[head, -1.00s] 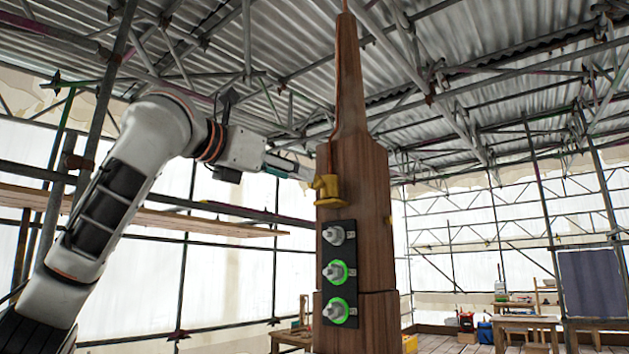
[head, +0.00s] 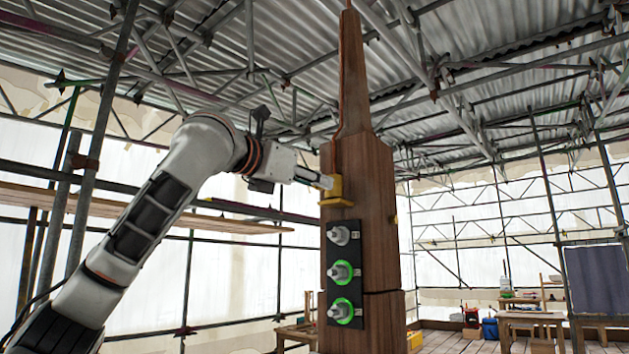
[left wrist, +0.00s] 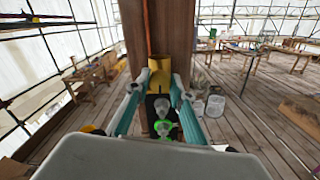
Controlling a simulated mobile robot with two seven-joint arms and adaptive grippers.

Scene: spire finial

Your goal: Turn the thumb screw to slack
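A yellow bracket (head: 337,192) is fixed to the front of the wooden spire (head: 364,170), above the dark panel. The thumb screw cannot be told apart from the bracket, as my left gripper (head: 325,182) covers its upper part in the head view. The bracket also shows in the left wrist view as a yellow block (left wrist: 159,72) straight ahead of the fingers. There my left gripper (left wrist: 157,86) is open, one finger to each side of the block's line. Whether the fingers touch anything cannot be told. My right gripper is in neither view.
A dark panel (head: 355,255) below the bracket carries grey knobs; the top one is unlit, the lower two have green rings. Scaffold poles and a plank (head: 120,203) stand behind my left arm. Workbenches (head: 530,318) are at the far right.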

